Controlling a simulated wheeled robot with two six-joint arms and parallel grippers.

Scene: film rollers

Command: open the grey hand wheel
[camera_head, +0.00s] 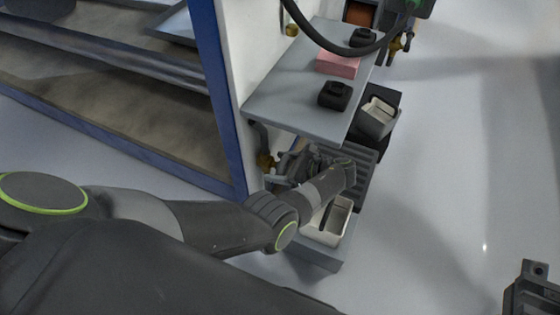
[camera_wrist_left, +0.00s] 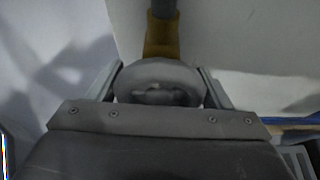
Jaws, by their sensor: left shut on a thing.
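The grey hand wheel (camera_wrist_left: 158,72) sits between the two fingers of my left gripper (camera_wrist_left: 158,92) in the left wrist view. It is round with a darker hub, and a brass valve body (camera_wrist_left: 162,38) on a grey pipe stands behind it. The gripper is shut on the wheel's rim from both sides. In the head view my left gripper (camera_head: 284,168) is beside the brass valve (camera_head: 265,161), below the grey shelf; the wheel is mostly hidden there. A dark part at the lower right edge (camera_head: 530,288) looks like my right gripper; its fingers cannot be made out.
The grey shelf (camera_head: 290,105) above my left gripper holds black blocks (camera_head: 335,94) and a pink block (camera_head: 338,64). White bins (camera_head: 377,118) stand below and beside it. A blue post (camera_head: 215,90) and white wall are close on the left. The floor at right is clear.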

